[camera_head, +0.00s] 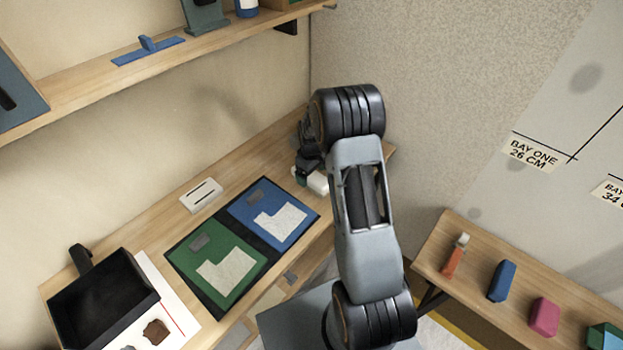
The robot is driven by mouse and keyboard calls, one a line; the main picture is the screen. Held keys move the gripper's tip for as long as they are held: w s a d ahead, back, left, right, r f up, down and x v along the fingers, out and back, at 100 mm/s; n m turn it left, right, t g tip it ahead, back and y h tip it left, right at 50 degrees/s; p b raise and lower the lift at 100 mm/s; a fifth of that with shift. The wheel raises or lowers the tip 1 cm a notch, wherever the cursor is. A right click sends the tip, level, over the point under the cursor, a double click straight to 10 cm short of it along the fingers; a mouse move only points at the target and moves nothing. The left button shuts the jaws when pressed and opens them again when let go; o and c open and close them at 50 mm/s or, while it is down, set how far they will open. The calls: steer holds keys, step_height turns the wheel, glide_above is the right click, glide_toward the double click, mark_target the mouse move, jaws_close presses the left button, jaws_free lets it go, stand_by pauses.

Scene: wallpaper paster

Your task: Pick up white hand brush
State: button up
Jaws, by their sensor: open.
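A small white object (317,182), probably the white hand brush, lies near the right end of the wooden bench, just below my gripper. My arm partly covers it, so its full shape is hidden. My gripper (306,166) is open, at the far end of my arm, close above and beside this white object. The fingertips are small and dark, and I cannot tell whether they touch it. A dark green piece (300,173) shows at the white object's left end.
Left of it on the bench are a blue board (250,212), a green board (192,262), a white slotted block (201,195) and a black bin (105,300). A shelf (160,78) overhangs at upper left. A low right shelf (475,262) holds several coloured items.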

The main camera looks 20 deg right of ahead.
steer(key=shift+f, duration=1.35)
steer(key=c, duration=1.1)
steer(key=shift+r, duration=0.15)
steer(key=shift+r, duration=0.6)
steer(key=s+a+r, duration=0.1)
steer(key=s+r, duration=0.3)
steer(key=s+r+b, duration=0.1)
steer(key=s+r, duration=0.2)
steer(key=s, duration=0.2)
steer(key=s+a+r, duration=0.1)
steer(key=s+r, duration=0.3)
steer(key=shift+s+a+r+b, duration=0.3)
steer(key=shift+s+b, duration=0.1)
